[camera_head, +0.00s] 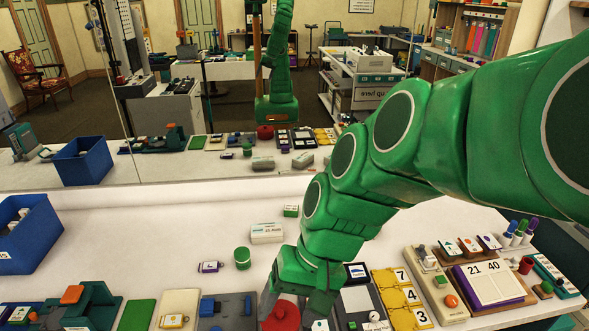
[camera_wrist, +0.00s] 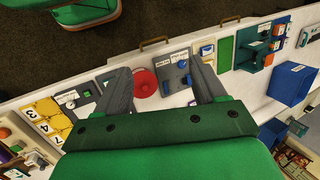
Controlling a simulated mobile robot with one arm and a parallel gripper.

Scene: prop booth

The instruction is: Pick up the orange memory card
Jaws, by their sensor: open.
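A purple-edged card (camera_head: 208,267), a green cylinder (camera_head: 242,258) and a white box (camera_head: 266,233) stand behind. A green plate (camera_head: 136,315) and a green device with an orange block (camera_head: 72,294) lie left. A blue bin (camera_head: 28,240) stands far left. A mirror backs the table.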

